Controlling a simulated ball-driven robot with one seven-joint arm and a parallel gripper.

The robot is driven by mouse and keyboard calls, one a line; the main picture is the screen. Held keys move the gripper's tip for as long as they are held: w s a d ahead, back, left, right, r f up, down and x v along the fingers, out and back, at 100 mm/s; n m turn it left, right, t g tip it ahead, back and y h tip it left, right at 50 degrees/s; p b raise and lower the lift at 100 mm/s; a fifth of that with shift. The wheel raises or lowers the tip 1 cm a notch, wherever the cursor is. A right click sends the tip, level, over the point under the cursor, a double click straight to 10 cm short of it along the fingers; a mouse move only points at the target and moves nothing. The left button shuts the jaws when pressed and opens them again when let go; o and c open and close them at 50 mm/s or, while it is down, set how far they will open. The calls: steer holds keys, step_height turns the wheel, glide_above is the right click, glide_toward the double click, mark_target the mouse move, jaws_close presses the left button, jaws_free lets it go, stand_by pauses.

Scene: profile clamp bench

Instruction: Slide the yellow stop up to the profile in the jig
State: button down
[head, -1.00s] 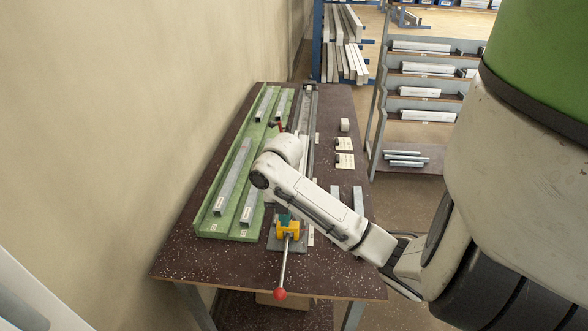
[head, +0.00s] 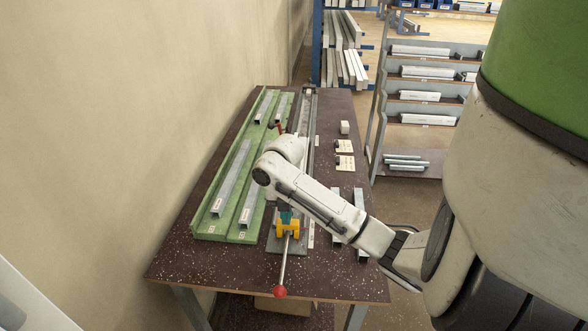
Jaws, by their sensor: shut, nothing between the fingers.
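A yellow block (head: 288,228) sits at the near end of the long grey jig rail (head: 311,125), above a grey base plate (head: 272,243). A lever with a red ball knob (head: 279,292) reaches from it toward the table's near edge. I cannot tell whether this block is the stop or part of a clamp. My arm crosses over the middle of the rail.
A green rack (head: 200,226) with several metal profiles lies on the brown table (head: 185,262), left of the rail. Two short profiles (head: 359,200) and small labelled cards (head: 345,162) lie on its right. A shelf unit (head: 377,125) stands beyond. The table's near left corner is bare.

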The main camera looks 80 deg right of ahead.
steer(key=w+d+b, duration=0.1)
steer(key=d+b, duration=0.7)
steer(key=d, duration=0.9)
steer(key=shift+w+d, duration=0.25)
stand_by(0.8)
steer(key=shift+d, duration=0.1)
stand_by(0.3)
step_height(320, 180, up, 7)
steer(key=a+p, duration=0.1)
steer(key=p, duration=0.6)
steer(key=shift+a, duration=0.3)
stand_by(0.6)
